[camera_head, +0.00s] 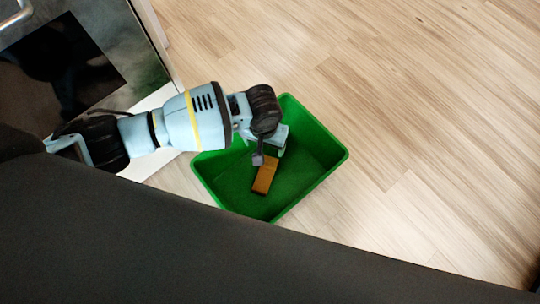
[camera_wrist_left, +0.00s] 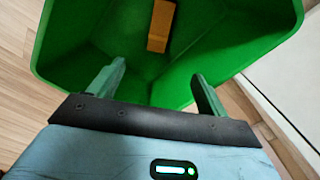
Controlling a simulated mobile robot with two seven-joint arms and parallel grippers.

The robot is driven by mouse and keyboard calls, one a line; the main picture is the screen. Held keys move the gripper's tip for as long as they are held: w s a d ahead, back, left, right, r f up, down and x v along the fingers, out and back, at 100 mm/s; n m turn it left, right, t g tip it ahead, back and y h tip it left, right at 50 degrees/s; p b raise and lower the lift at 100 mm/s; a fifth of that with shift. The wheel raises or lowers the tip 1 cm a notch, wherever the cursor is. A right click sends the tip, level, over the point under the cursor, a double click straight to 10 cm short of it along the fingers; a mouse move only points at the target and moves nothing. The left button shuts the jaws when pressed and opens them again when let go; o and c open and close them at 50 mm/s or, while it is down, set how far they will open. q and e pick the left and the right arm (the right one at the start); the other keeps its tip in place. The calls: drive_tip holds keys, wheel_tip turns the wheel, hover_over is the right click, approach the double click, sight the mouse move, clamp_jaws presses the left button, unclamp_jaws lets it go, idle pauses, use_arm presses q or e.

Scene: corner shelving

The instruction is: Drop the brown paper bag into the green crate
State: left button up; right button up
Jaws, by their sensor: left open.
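The green crate (camera_head: 318,172) stands on the wooden floor, and its walls also show in the left wrist view (camera_wrist_left: 75,45). The brown paper bag (camera_head: 265,176) lies inside the crate on its bottom; in the left wrist view the bag (camera_wrist_left: 160,27) is beyond my fingertips, apart from them. My left gripper (camera_head: 270,150) is above the crate. Its two fingers are spread with nothing between them in the left wrist view (camera_wrist_left: 155,80). My right gripper is not in view.
A dark-fronted cabinet or appliance (camera_head: 75,65) with a metal handle stands at the upper left, close to my left arm. The wooden floor (camera_head: 430,110) right of the crate is clear.

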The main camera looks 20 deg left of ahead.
use_arm(q)
wheel_tip(320, 180, up, 8)
drive_tip(key=p, duration=0.4)
drive_tip(key=shift+f, duration=0.1)
idle(0.5)
